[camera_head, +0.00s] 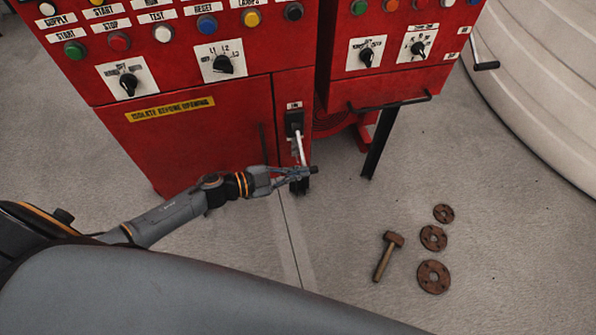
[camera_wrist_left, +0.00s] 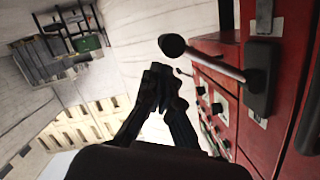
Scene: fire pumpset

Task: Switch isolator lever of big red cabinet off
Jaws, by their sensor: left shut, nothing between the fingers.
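The big red cabinet (camera_head: 200,140) stands at the upper left in the head view. On its right side is the isolator's black base (camera_head: 294,122) under an "ON" label. Its silver lever (camera_head: 300,147) hangs downward and passes behind or beside my left gripper (camera_head: 314,170). My left gripper is shut and empty, its fingers pointing right across the lever's lower part. In the left wrist view, the lever's rod (camera_wrist_left: 215,65) and black knob (camera_wrist_left: 172,45) stick out from the cabinet, near the shut fingertips (camera_wrist_left: 162,75). Contact is unclear. My right gripper is out of view.
A smaller red cabinet (camera_head: 390,75) with a black front rail (camera_head: 390,103) stands to the right. A hammer (camera_head: 387,256) and rusty discs (camera_head: 434,277) lie on the floor at lower right. A large white tank (camera_head: 545,90) is at far right.

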